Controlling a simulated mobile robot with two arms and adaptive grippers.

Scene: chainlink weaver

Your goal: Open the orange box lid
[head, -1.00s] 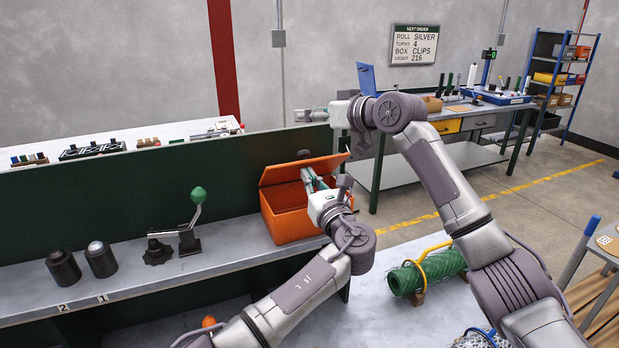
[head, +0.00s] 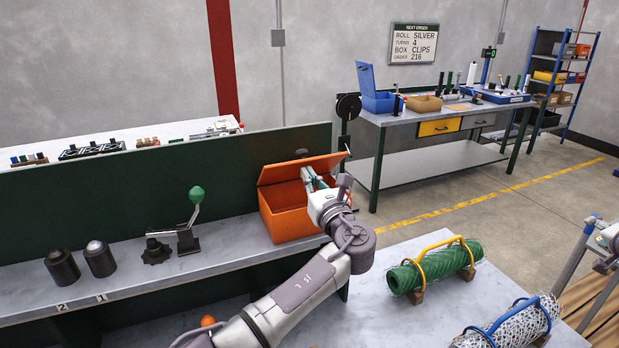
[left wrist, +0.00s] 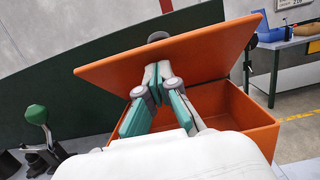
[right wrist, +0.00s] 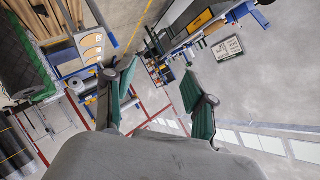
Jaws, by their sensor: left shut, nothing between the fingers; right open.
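The orange box (head: 287,217) stands at the right end of the grey shelf. Its orange lid (head: 300,168) is raised partway and tilted, with a gap above the box's front; the lid also shows in the left wrist view (left wrist: 190,58). My left gripper (head: 312,181) is shut and empty. Its fingers (left wrist: 152,84) reach up under the lid's near edge, and the fingertips are partly hidden there. I cannot tell whether they touch the lid. My right gripper (right wrist: 163,88) is open and empty, away from the box; only a bit of its arm shows at the head view's right edge.
A green panel (head: 130,190) stands behind the shelf. A green-knobbed lever (head: 192,222) and black cylinders (head: 62,267) are left of the box. Green mesh roll (head: 435,268) and silver mesh roll (head: 512,328) lie on the lower table. A blue box (head: 378,100) stands on the far bench.

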